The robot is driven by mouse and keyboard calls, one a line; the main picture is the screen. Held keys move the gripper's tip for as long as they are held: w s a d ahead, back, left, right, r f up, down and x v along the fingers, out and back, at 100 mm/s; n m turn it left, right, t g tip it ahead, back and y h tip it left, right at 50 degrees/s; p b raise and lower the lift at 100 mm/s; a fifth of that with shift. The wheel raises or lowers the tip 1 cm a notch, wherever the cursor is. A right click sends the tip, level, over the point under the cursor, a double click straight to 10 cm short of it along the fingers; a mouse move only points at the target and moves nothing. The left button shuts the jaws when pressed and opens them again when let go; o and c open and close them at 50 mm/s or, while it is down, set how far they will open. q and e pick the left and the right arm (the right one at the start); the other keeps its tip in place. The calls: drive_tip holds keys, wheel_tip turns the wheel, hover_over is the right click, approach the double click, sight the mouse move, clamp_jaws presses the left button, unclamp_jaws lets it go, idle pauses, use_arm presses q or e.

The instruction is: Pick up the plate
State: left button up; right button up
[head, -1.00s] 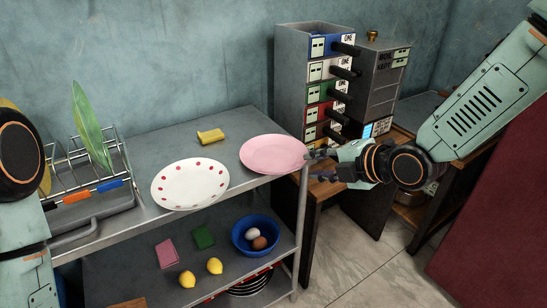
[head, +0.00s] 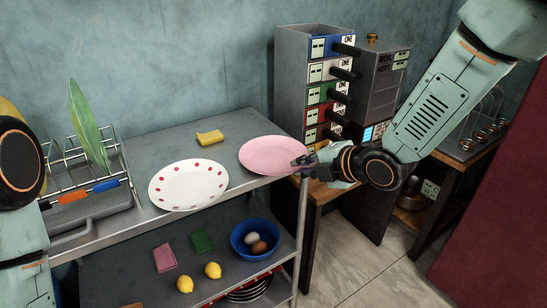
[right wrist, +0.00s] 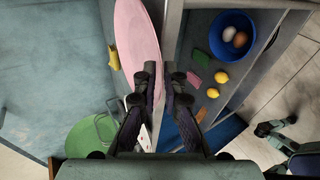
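The pink plate (head: 270,154) lies on the top shelf at its right end, its rim near the shelf's edge. A white plate with red dots (head: 188,185) lies to its left. My right gripper (head: 302,161) is at the pink plate's right rim. In the right wrist view, its fingertips (right wrist: 160,72) stand a small gap apart. The pink plate (right wrist: 135,38) runs down to them there, its edge close to the gap; the left finger covers part of it. I cannot tell whether the fingers touch the rim. My left gripper is out of view.
The steel shelf (head: 140,152) also holds a yellow sponge (head: 210,137) and a dish rack (head: 85,195) with a green plate (head: 88,125). Below are a blue bowl (head: 255,238) with eggs, and lemons. A drawer tower (head: 292,90) stands behind the gripper.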

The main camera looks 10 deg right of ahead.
drive_tip(key=shift+s+r, duration=0.1)
clamp_jaws()
wheel_tip(320, 180, up, 10)
drive_tip(key=p, duration=0.3)
drive_tip(key=shift+p, duration=0.4)
idle(0.8)
